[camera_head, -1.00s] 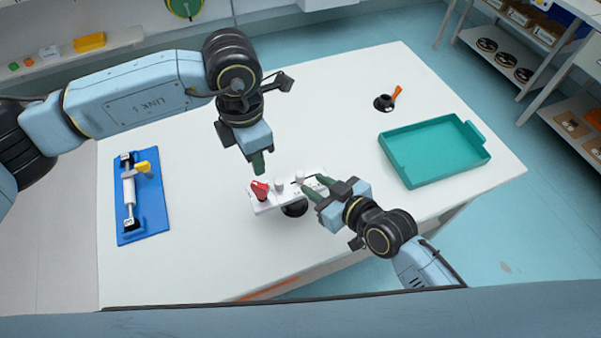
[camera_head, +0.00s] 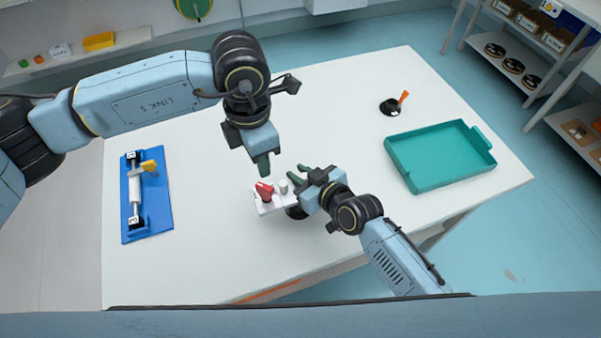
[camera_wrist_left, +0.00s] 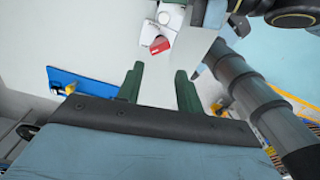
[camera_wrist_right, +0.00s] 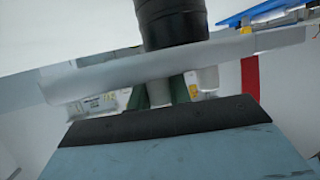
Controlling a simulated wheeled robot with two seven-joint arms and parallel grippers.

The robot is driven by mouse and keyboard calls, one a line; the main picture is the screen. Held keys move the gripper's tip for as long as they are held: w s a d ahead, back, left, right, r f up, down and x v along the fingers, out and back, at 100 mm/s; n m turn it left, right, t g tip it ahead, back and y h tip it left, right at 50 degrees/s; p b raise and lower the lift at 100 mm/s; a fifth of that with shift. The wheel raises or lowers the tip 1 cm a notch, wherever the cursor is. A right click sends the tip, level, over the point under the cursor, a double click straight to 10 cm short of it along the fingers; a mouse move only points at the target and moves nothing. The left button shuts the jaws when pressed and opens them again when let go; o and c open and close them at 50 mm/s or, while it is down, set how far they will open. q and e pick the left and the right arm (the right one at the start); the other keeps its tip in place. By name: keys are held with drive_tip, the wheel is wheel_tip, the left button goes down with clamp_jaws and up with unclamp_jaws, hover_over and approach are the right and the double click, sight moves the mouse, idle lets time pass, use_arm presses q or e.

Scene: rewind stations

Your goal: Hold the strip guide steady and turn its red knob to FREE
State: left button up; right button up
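The knob's markings are not readable.
A blue board (camera_head: 146,205) with a roller and yellow handle lies at the table's left. A teal tray (camera_head: 440,157) is at the right. A small black item with an orange lever (camera_head: 392,106) stands behind it. The table's front left is clear.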

sight(261, 185)
clamp_jaws()
use_arm(q)
drive_tip(key=c, duration=0.3)
drive_tip(key=w+a+f+n+g+h, duration=0.1)
drive_tip(key=a+n+h, duration=0.1)
drive_tip(key=n, duration=1.1)
drive_tip(key=w+a+f+n+g+h, duration=0.1)
drive_tip(key=a+n+h, duration=0.1)
drive_tip(key=n, duration=1)
drive_tip(key=shift+n, duration=0.3)
drive_tip(key=x, duration=1.2)
drive_tip(key=shift+r, duration=0.1)
use_arm(e)
drive_tip(key=shift+f, duration=0.1)
use_arm(q)
drive_tip(key=shift+c, duration=0.3)
